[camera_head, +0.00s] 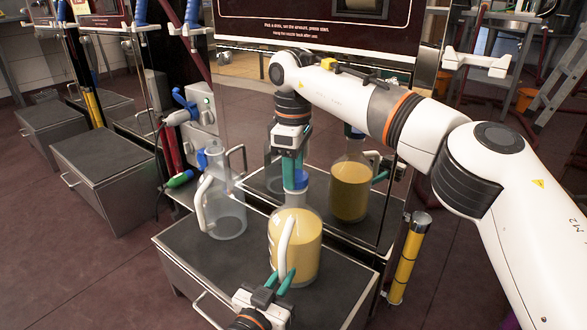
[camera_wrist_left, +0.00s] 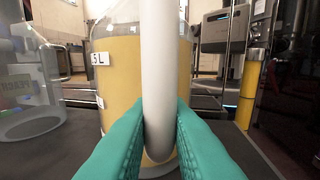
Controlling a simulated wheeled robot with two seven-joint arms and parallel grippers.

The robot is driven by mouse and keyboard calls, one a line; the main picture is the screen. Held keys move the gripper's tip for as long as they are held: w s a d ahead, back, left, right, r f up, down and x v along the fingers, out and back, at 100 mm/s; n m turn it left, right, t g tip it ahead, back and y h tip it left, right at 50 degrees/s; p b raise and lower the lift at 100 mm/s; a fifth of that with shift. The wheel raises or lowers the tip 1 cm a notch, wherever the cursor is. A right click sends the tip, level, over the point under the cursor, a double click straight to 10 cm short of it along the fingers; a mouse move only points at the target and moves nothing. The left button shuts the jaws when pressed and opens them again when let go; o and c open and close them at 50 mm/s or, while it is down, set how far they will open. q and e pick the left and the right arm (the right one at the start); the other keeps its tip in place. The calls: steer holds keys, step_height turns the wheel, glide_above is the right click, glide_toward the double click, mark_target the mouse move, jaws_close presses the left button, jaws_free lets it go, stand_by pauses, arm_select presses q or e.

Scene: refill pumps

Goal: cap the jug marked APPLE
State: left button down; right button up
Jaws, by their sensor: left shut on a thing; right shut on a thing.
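A clear jug of yellow liquid (camera_head: 305,250) stands upright on a dark-topped metal box (camera_head: 200,255). It fills the middle of the left wrist view (camera_wrist_left: 115,70), with a "5 L" sticker; no APPLE mark is readable on it. My left gripper (camera_head: 281,280) is shut on its pale handle (camera_wrist_left: 158,70). My right gripper (camera_head: 292,172) points down over the jug's mouth, shut on a blue cap (camera_head: 301,179). The cap is at the neck; whether it is seated is hidden.
An empty clear jug with a pale handle (camera_head: 228,212) stands left of the filled one, close by. A shiny panel behind reflects the jugs (camera_head: 350,192). A yellow post (camera_head: 404,265) stands at right. A green-tipped nozzle (camera_head: 180,179) hangs at left.

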steer(key=shift+w+m, duration=0.1)
steer(key=shift+m, duration=1)
steer(key=o, duration=1)
steer(key=shift+c, duration=0.2)
steer(key=shift+r, duration=2.25)
steer(key=shift+o, duration=0.2)
